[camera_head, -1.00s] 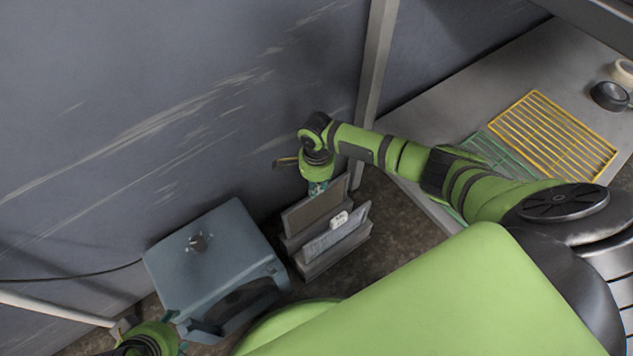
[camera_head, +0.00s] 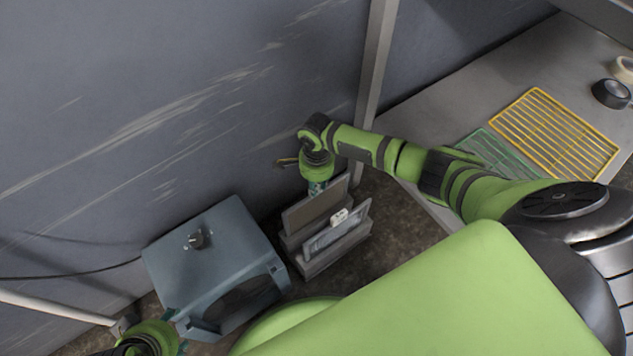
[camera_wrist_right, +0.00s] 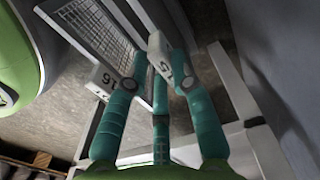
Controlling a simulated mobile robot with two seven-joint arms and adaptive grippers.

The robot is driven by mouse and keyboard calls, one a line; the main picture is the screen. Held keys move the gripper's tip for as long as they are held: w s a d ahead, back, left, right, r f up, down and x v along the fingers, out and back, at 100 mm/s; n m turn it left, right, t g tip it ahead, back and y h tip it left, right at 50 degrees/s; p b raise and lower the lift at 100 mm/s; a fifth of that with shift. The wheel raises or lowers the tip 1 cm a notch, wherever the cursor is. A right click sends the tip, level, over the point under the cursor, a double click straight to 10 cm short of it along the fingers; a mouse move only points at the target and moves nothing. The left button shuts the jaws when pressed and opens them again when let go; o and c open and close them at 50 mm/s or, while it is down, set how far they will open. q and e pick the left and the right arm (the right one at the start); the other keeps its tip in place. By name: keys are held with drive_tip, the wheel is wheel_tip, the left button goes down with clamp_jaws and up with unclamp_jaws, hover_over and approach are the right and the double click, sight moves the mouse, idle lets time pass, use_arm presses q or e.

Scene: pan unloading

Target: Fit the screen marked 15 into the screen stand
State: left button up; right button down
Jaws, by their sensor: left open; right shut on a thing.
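The grey screen stand (camera_head: 320,261) is on the floor. My right gripper (camera_head: 317,187) is above its back part, shut on the upper edge of a framed brownish screen (camera_head: 312,213). That screen stands near upright at the back of the stand; its lower edge is hard to see, so I cannot tell if it is seated. In the right wrist view, my gripper (camera_wrist_right: 162,85) has a white tag (camera_wrist_right: 159,50) by its fingers, with a 5 partly readable. A second screen (camera_head: 330,236) with a white tag leans in the stand's front. My left gripper (camera_head: 180,346) is open at the lower left, mostly cut off.
A blue-grey box (camera_head: 200,268) with a knob stands left of the stand. A scratched wall (camera_head: 180,100) and a post (camera_head: 374,80) are behind.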

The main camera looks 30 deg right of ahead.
drive_tip(key=shift+f+b, duration=0.45)
drive_tip(key=shift+f, duration=0.4)
idle(0.3)
drive_tip(key=c, duration=1)
unclamp_jaws()
drive_tip(key=shift+r, duration=0.1)
wheel_tip(320, 180, up, 12)
drive_tip(key=shift+f, duration=0.1)
